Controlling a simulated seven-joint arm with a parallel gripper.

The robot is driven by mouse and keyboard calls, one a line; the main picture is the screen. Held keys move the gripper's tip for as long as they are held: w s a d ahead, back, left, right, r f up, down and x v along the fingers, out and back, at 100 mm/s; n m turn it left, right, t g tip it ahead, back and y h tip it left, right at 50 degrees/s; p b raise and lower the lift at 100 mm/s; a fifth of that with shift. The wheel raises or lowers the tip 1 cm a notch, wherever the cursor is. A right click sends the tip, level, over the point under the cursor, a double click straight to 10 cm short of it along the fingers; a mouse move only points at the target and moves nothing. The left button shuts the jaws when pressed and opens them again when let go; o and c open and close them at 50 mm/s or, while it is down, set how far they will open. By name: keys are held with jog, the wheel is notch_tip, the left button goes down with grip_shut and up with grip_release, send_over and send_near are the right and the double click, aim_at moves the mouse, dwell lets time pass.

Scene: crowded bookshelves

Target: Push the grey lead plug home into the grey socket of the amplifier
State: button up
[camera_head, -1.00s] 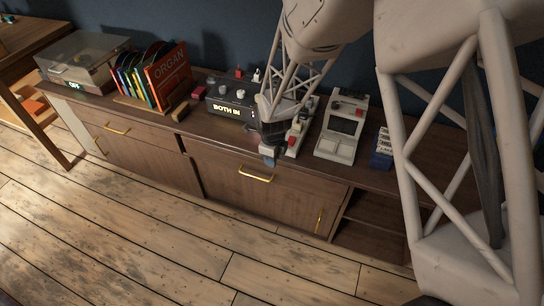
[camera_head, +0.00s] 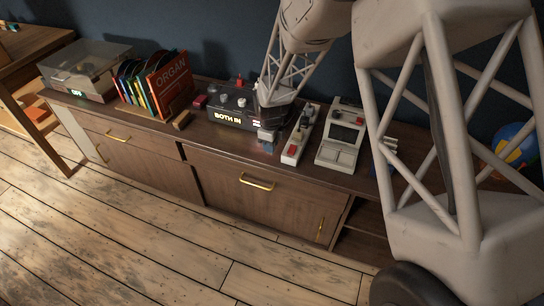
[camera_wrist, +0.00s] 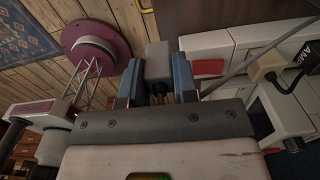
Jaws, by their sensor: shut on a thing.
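The amplifier (camera_head: 232,110) is a dark box with knobs on top, standing on the sideboard; its lit display reads "BOTH IN". My gripper (camera_head: 267,138) is at the amplifier's right end, low over the sideboard top. In the wrist view, the two blue fingers of my gripper (camera_wrist: 157,82) are shut on the grey lead plug (camera_wrist: 157,60), a grey block between them. The grey socket is not visible, and my gripper and arm cover that end of the amplifier. I cannot tell how far the plug sits in the socket.
A white power strip (camera_head: 291,155) with red parts lies just right of my gripper. A pale device with a dark screen (camera_head: 341,137) stands further right. A record rack (camera_head: 160,88) and a covered turntable (camera_head: 85,72) stand left. The sideboard's front edge is close.

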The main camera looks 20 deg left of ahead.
jog(key=w+a+r, duration=0.1)
jog(key=w+a, duration=0.1)
jog(key=w, duration=0.4)
jog(key=w+a+r, duration=0.2)
jog(key=w+a, duration=0.1)
jog(key=w, duration=0.4)
jog(key=w+a+r, duration=0.2)
jog(key=w, duration=0.5)
jog(key=shift+a+r, duration=0.15)
jog(key=shift+a, duration=0.05)
jog(key=w+a+r, duration=0.2)
jog(key=w+r, duration=0.1)
jog(key=w, duration=1)
jog(key=shift+a+r, duration=0.2)
jog(key=shift+r, duration=0.1)
jog(key=shift+s, duration=0.1)
jog(key=shift+f, duration=2.9)
jog(key=shift+f, duration=1.45)
